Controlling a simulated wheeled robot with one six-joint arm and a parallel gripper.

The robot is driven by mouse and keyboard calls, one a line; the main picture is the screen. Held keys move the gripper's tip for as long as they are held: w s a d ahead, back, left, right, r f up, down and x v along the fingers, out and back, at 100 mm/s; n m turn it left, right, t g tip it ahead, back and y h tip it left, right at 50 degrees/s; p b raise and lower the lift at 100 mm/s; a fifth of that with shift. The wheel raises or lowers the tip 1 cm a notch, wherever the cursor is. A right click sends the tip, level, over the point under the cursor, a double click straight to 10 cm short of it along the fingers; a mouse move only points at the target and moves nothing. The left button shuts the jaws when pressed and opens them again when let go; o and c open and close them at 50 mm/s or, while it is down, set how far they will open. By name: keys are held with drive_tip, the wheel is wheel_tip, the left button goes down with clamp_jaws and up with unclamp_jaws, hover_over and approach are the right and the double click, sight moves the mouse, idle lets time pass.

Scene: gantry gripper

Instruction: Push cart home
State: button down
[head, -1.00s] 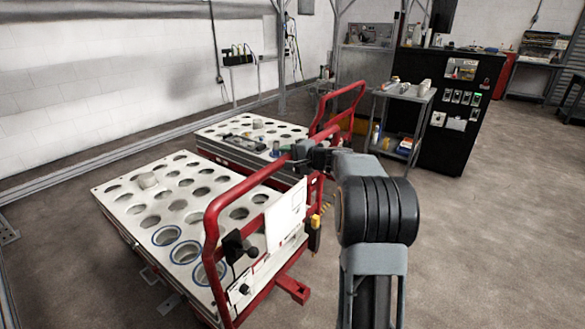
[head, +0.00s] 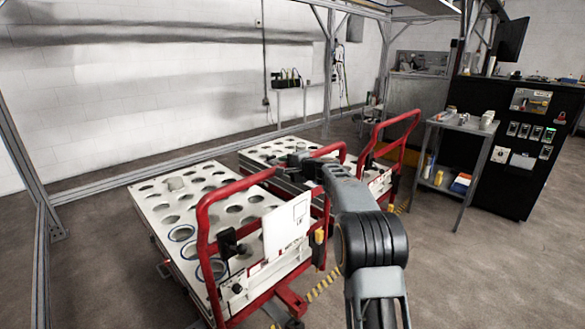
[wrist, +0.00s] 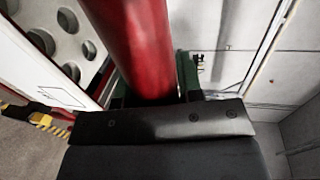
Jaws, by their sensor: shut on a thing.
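The near cart (head: 205,202) has a white top with several round holes and a red tubular push handle (head: 203,240). A white panel (head: 287,225) hangs at its handle end. My gripper (head: 297,160) is at the top bar of this handle. In the wrist view the red bar (wrist: 135,45) runs between the jaws (wrist: 152,95), and my gripper is shut on it. The fingertips are partly hidden behind the bar and the gripper body.
A second cart (head: 262,153) with a red handle (head: 408,117) stands just beyond. A grey side table (head: 460,127) and a black cabinet (head: 510,140) are at the right. A metal frame post (head: 30,165) stands at the left. Floor at the right is open.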

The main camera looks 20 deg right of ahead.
drive_tip(key=shift+w+a+r, duration=0.35)
drive_tip(key=shift+w+r, duration=0.2)
drive_tip(key=shift+w, duration=0.15)
drive_tip(key=c, duration=1.1)
unclamp_jaws()
drive_tip(key=shift+a, duration=0.1)
drive_tip(key=o, duration=0.3)
drive_tip(key=shift+f, duration=0.25)
drive_tip(key=b+v, duration=0.1)
drive_tip(key=v, duration=1.3)
